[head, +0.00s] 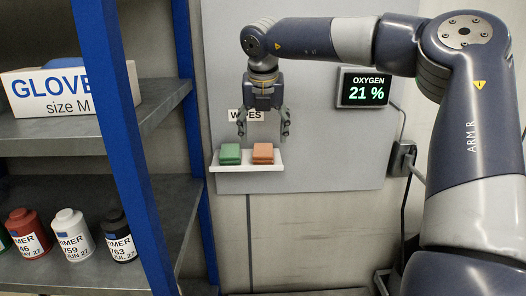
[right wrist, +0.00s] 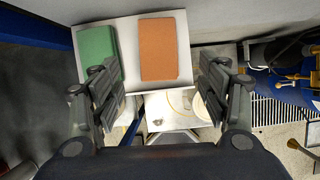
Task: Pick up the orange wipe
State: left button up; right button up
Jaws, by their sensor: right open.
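The orange wipe (head: 263,153) is a folded block lying on a small white wall shelf (head: 250,167). A green wipe (head: 230,154) lies just left of it. My right gripper (head: 264,137) is open and empty, pointing down above the shelf. In the right wrist view the orange wipe (right wrist: 163,49) lies beyond and between the open fingers (right wrist: 160,90). The green wipe (right wrist: 98,55) is partly covered by the left finger there. My left gripper is in neither view.
A shelf rack with blue posts (head: 123,150) stands at the left, holding a glove box (head: 70,85) and several bottles (head: 72,236). An oxygen display (head: 366,88) reads 21 %. A WIPES label (head: 246,115) is behind my right gripper.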

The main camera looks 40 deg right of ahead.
aim_at(263, 151)
jog(key=shift+x, duration=0.9)
jog(key=shift+w+a+f+p, duration=0.1)
jog(key=shift+w+f+p, duration=0.25)
jog(key=shift+f+p, duration=0.1)
jog(key=x, duration=0.1)
jog(key=p+x, duration=0.1)
jog(key=x, duration=0.2)
jog(key=shift+s, duration=0.3)
jog(key=shift+w+f, duration=0.1)
jog(key=shift+c, duration=0.9)
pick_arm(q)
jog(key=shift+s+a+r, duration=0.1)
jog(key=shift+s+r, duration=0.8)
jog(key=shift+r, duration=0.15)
pick_arm(e)
jog(key=c, duration=0.8)
